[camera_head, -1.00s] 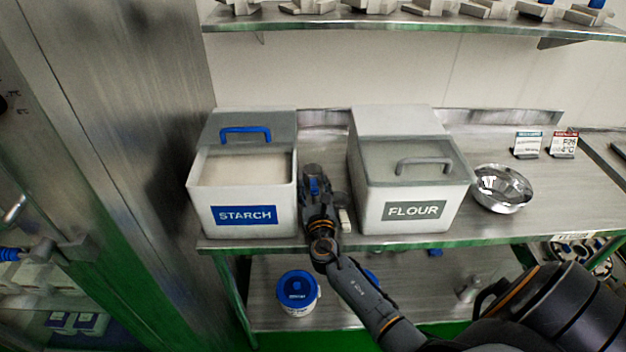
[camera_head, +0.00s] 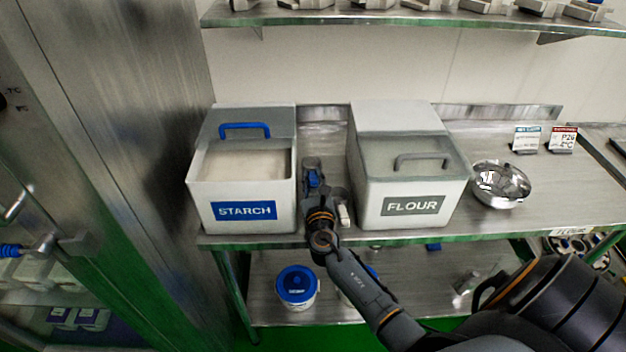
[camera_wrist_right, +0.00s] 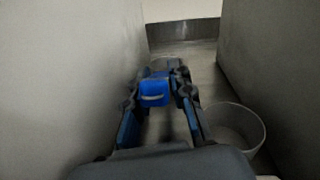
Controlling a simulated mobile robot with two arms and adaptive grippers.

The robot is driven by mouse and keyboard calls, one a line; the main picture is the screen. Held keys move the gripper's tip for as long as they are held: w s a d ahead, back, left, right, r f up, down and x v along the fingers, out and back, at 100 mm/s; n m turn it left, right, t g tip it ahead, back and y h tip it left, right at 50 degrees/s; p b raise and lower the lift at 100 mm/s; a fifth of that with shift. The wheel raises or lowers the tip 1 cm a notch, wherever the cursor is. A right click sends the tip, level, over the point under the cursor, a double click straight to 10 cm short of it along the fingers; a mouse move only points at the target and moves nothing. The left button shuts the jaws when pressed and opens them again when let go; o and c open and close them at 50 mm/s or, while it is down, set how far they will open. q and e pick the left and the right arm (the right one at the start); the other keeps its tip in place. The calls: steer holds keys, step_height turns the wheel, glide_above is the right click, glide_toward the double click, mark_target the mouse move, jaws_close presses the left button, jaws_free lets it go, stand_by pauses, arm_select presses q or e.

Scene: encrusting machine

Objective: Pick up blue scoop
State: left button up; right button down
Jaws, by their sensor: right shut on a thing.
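The blue scoop (camera_wrist_right: 154,92) shows between the fingers in the right wrist view, in the narrow gap between the two bins. My right gripper (camera_wrist_right: 160,78) is shut on it, near the tabletop. In the head view my right gripper (camera_head: 313,172) reaches down between the starch bin and the flour bin. Some blue shows at its fingers there, but the scoop's outline is mostly hidden by the gripper. My left gripper is not in view.
The open starch bin (camera_head: 198,207) is close on the left and the closed flour bin (camera_head: 370,212) close on the right. A white cup-like scoop (camera_wrist_right: 238,128) lies beside my right gripper. A steel bowl (camera_head: 502,187) stands farther right. A shelf (camera_head: 420,22) runs above.

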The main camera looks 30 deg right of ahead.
steer(key=s+a+r+p, duration=0.3)
steer(key=s+r, duration=0.9)
steer(key=s, duration=0.1)
steer(key=shift+s+a, duration=0.3)
steer(key=shift+a, duration=0.05)
steer(key=c, duration=1.8)
jaws_free()
jaws_close()
